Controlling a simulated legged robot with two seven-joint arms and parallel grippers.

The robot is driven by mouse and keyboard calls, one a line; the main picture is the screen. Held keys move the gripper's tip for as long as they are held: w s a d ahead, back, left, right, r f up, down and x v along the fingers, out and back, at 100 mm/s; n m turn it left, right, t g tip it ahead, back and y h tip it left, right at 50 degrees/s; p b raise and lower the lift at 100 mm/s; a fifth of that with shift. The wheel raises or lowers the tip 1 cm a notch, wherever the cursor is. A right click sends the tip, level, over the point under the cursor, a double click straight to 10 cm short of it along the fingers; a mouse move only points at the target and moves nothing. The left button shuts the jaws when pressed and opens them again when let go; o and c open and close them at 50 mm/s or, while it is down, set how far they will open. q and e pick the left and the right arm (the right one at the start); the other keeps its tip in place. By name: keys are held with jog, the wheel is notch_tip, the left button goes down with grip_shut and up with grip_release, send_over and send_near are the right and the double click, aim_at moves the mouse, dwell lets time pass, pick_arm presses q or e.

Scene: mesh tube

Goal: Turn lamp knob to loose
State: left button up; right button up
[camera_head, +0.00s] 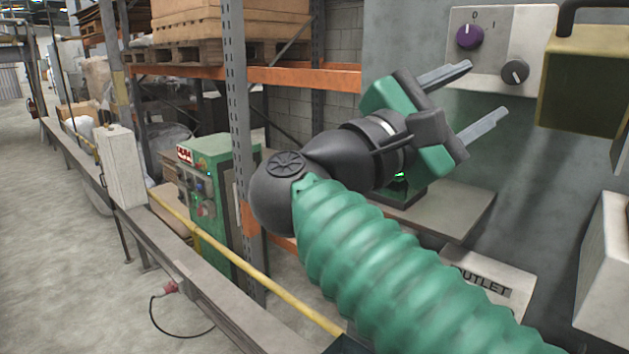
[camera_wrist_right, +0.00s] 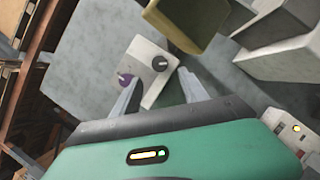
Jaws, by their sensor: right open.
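A pale control plate (camera_head: 503,47) is fixed to the grey wall panel at the upper right of the head view. It carries a purple knob (camera_head: 469,36) marked 0 and I, and a dark grey knob (camera_head: 515,71) lower to its right. In the right wrist view the purple knob (camera_wrist_right: 125,80) and the grey knob (camera_wrist_right: 160,63) show beyond the fingers. My right gripper (camera_head: 489,92) is open and empty. Its fingers point toward the plate, below and left of the grey knob, apparently apart from both knobs. My left gripper is not in view. No lamp is clearly identifiable.
An olive box with a black handle (camera_head: 590,80) juts out right of the plate. A grey shelf (camera_head: 440,211) and an OUTLET sign (camera_head: 487,283) lie below. A pale box (camera_head: 604,270) stands at the right edge. Orange racking (camera_head: 300,77) is at the left.

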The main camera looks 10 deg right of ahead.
jog(key=b+v, duration=0.3)
jog(key=v, duration=0.6)
jog(key=w+a+f+n+t+y+b, duration=0.1)
jog(key=w+a+f+n+t+y, duration=0.2)
jog(key=n, duration=0.7)
jog(key=w+a+f+n+t+y+b, duration=0.1)
jog(key=w+a+f+n+t+y, duration=0.2)
jog(key=w+n+t, duration=0.4)
jog(key=w+a+f+n+t+y+b, duration=0.1)
jog(key=w+a+f+n+t+y, duration=0.2)
jog(key=n, duration=0.9)
jog(key=w+f+t+y, duration=0.1)
jog(key=w+t+y, duration=0.1)
jog(key=w+y, duration=0.1)
jog(key=shift+f+n+y, duration=0.25)
jog(key=shift+n+y, duration=0.15)
jog(key=shift+y, duration=0.1)
jog(key=shift+w, duration=0.1)
